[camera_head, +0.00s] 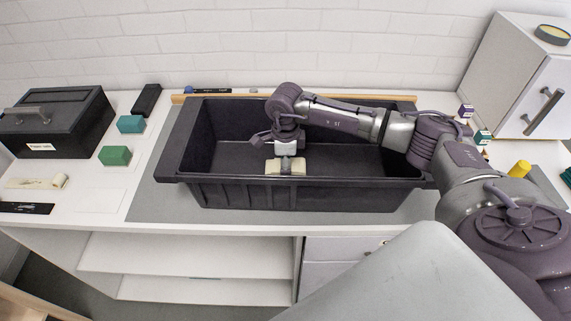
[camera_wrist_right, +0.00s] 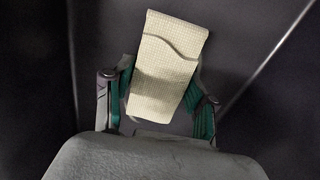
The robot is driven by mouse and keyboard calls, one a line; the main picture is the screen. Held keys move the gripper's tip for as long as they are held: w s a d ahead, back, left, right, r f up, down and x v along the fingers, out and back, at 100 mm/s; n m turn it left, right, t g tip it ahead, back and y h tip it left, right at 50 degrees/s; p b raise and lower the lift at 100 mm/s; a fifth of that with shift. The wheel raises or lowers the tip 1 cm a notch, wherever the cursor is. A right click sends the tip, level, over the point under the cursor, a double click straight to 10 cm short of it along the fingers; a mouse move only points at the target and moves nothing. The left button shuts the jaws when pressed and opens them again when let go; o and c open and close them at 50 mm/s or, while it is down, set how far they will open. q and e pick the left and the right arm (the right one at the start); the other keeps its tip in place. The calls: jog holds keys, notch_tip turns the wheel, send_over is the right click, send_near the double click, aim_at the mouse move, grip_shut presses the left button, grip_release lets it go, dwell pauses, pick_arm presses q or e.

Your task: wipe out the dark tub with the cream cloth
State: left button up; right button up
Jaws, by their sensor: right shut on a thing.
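The dark tub (camera_head: 320,193) stands on a grey mat on the counter. My right arm reaches over it from the right. My right gripper (camera_head: 285,164) is inside the tub, left of its middle and near the front wall, shut on the cream cloth (camera_head: 271,168). In the right wrist view the cloth (camera_wrist_right: 168,70) sits folded between the green-padded fingers of the gripper (camera_wrist_right: 160,105), with dark tub walls around it. Whether the cloth touches the tub floor is hard to tell. My left gripper is not in view.
A black box (camera_head: 65,130) with a handle stands at the left. Green blocks (camera_head: 115,156) lie between it and the tub. A white cabinet (camera_head: 505,80) stands at the back right, with small boxes and a yellow cylinder (camera_head: 519,170) near it. A wooden strip (camera_head: 178,99) runs behind the tub.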

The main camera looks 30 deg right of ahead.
jog(key=shift+f+b, duration=0.45)
jog(key=shift+f, duration=0.1)
dwell(0.5)
jog(key=shift+w+d+b, duration=0.15)
jog(key=shift+w+b, duration=0.1)
jog(key=shift+b, duration=0.1)
jog(key=w+d+b, duration=0.2)
jog(key=w+b, duration=0.1)
jog(key=shift+w+f, duration=0.1)
jog(key=shift+f, duration=0.05)
jog(key=shift+w+d+r+b, duration=0.2)
jog(key=shift+w+d+b, duration=0.2)
jog(key=shift+w, duration=0.25)
jog(key=shift+s, duration=0.1)
